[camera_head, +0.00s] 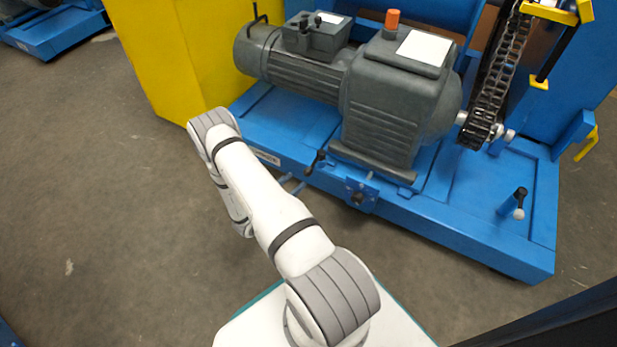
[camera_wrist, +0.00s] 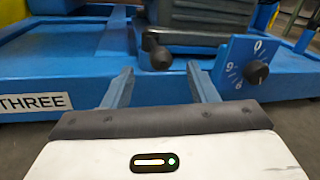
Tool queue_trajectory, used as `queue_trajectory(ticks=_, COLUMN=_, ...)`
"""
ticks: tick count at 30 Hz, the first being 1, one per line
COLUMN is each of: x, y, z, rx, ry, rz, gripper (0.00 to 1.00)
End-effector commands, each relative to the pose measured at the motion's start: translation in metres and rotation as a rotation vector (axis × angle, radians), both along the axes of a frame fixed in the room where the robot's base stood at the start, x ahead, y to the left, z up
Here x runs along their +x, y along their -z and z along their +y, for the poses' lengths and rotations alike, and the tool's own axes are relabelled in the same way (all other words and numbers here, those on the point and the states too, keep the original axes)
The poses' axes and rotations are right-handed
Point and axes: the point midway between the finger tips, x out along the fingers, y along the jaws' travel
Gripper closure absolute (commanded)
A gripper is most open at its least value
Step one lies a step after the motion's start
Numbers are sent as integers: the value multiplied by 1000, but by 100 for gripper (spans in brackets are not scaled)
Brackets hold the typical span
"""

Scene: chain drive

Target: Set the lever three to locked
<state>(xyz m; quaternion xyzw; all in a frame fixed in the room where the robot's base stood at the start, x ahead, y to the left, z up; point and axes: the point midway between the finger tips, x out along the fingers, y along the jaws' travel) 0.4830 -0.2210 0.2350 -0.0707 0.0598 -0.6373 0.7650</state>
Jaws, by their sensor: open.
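Lever three is a short black handle with a rounded black knob; it stands at the front edge of the blue base frame, below the grey gearbox. In the head view the lever (camera_head: 316,162) is just right of my fingertips. In the wrist view the lever (camera_wrist: 161,58) lies ahead, between the lines of my two fingers. A white label reading THREE (camera_wrist: 36,102) is on the frame to its left. My gripper (camera_wrist: 160,68) is open and empty, with its fingers apart; its fingertips (camera_head: 292,182) also show in the head view. I cannot tell the lever's set position.
A blue dial plate with a black knob (camera_wrist: 256,72) sits right of the lever. A grey motor (camera_head: 300,72) and gearbox (camera_head: 385,110) stand on the blue base (camera_head: 470,215). Another lever (camera_head: 519,202) stands at the right. The floor in front is clear.

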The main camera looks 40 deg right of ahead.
Motion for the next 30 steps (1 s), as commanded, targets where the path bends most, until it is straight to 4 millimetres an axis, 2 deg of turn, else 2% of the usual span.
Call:
queue_trajectory(ticks=1, x=-1, y=7, z=-1, rx=-3, ry=-7, rz=6, gripper=47)
queue_trajectory(ticks=3, x=1, y=10, z=-5, rx=-4, ry=-13, rz=7, gripper=47)
queue_trajectory(ticks=12, x=8, y=10, z=-50, rx=-3, ry=-10, rz=5, gripper=47)
queue_trajectory(ticks=18, x=14, y=9, z=-71, rx=-3, ry=-13, rz=7, gripper=47)
queue_trajectory(ticks=28, x=15, y=7, z=-75, rx=-3, ry=-15, rz=8, gripper=47)
queue_trajectory(ticks=30, x=15, y=7, z=-75, rx=-3, ry=-15, rz=8, gripper=52)
